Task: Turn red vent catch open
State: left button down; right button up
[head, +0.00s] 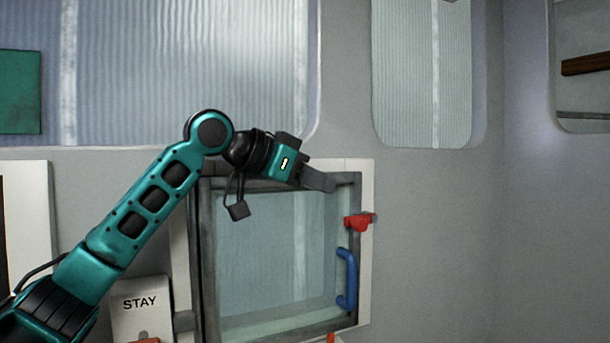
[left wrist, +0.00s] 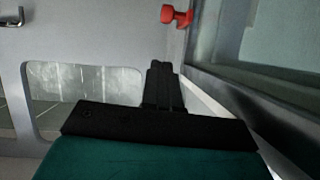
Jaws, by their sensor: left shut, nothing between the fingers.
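The red vent catch (head: 358,222) sits on the right side of the vent window frame (head: 354,190), above a blue handle (head: 347,279). The catch also shows at the top of the left wrist view (left wrist: 177,16), beyond the fingers and apart from them. My left gripper (head: 326,181) is shut and empty, near the top right corner of the vent frame, up and left of the catch. Its closed fingers show in the left wrist view (left wrist: 163,85). My right gripper is not in view.
A card reading STAY (head: 141,308) is at the lower left. Large ribbed window panes (head: 190,70) fill the wall above. Another orange-red part (head: 331,338) is at the bottom edge of the vent frame. The grey wall right of the vent is clear.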

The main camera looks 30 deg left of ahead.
aim_at(360, 219)
pick_arm(q)
jog(key=w+d+f, duration=0.2)
jog(key=w+f, duration=0.1)
jog(key=w+d+f, duration=0.1)
jog(key=w+f, duration=0.1)
jog(key=shift+f, duration=0.25)
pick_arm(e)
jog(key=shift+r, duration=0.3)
pick_arm(q)
jog(key=shift+f, duration=0.1)
jog(key=shift+a+f, duration=0.15)
jog(key=shift+f, duration=0.05)
jog(key=shift+b, duration=0.35)
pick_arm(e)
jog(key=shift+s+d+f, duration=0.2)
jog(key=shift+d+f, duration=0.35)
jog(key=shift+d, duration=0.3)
